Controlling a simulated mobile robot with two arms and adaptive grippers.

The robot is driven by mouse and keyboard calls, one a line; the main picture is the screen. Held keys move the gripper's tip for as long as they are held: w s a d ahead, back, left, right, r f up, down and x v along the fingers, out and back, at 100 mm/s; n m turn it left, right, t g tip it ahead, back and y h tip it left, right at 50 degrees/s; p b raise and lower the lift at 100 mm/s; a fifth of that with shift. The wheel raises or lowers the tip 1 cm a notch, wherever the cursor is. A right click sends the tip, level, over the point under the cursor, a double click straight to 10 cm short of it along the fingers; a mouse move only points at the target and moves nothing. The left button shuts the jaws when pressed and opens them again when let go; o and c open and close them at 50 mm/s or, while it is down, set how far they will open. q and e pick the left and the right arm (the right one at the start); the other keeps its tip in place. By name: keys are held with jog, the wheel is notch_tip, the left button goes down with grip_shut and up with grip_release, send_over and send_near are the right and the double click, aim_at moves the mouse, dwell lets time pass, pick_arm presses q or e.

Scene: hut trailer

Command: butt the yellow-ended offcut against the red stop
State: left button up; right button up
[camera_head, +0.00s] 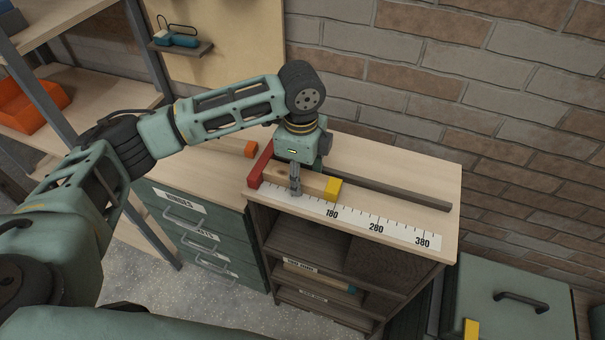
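The yellow-ended offcut (333,189) lies along the back edge of a white scale on the bench top, its yellow end to the right. The red stop (261,166) is a bar at the scale's left end. The offcut's plain wooden left part reaches close to the stop; whether they touch is not clear. My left gripper (295,186) points down over the offcut, with one finger in front of its near side. The other finger is hidden, so its grip is unclear. My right gripper is out of view.
The scale (400,232) shows 180, 280 and 380. A dark fence rail (400,191) runs behind the offcut. An orange-ended piece (250,149) lies left of the stop. The bench top (420,173) is clear at back right. A brick wall (450,90) stands behind.

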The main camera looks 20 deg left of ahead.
aim_at(301, 176)
pick_arm(q)
jog(key=shift+o, duration=1.2)
jog(key=shift+w+r, duration=0.1)
jog(key=shift+r, duration=0.35)
notch_tip(301, 176, up, 11)
